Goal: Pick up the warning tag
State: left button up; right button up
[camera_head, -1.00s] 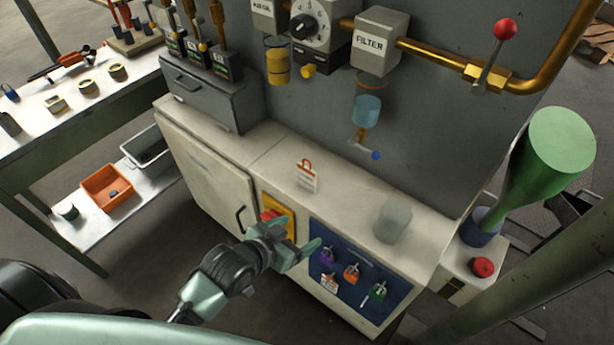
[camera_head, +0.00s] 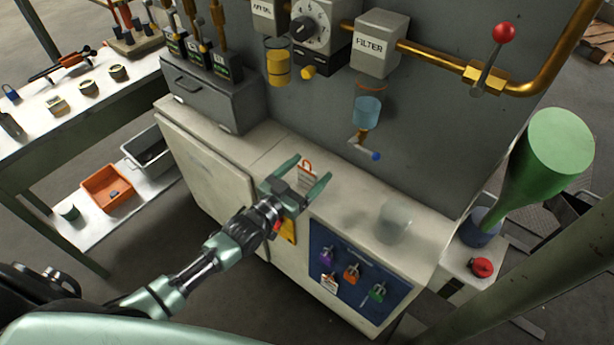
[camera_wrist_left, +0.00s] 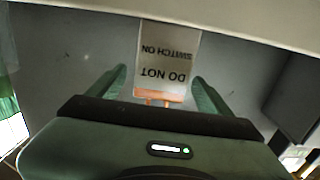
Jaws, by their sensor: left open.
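The warning tag (camera_head: 308,174) is a white card with an orange looped top, on the cabinet's top ledge in the head view. In the left wrist view the tag (camera_wrist_left: 168,48) appears upside down and reads "DO NOT SWITCH ON". My left gripper (camera_head: 313,166) is open, with one finger on either side of the tag. In the wrist view the left gripper (camera_wrist_left: 158,76) shows gaps between both fingers and the card. The left gripper hides part of the tag's lower portion in the head view. My right gripper is not in view.
A blue panel (camera_head: 352,250) with padlocks and a small card is on the cabinet front. The ledge between tag and cup is clear.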

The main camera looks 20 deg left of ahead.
pick_arm(q)
jog(key=shift+x, duration=1.4)
jog(key=c, duration=1.6)
jog(key=shift+o, duration=0.2)
notch_tip(320, 180, up, 10)
jog(key=shift+p, duration=0.4)
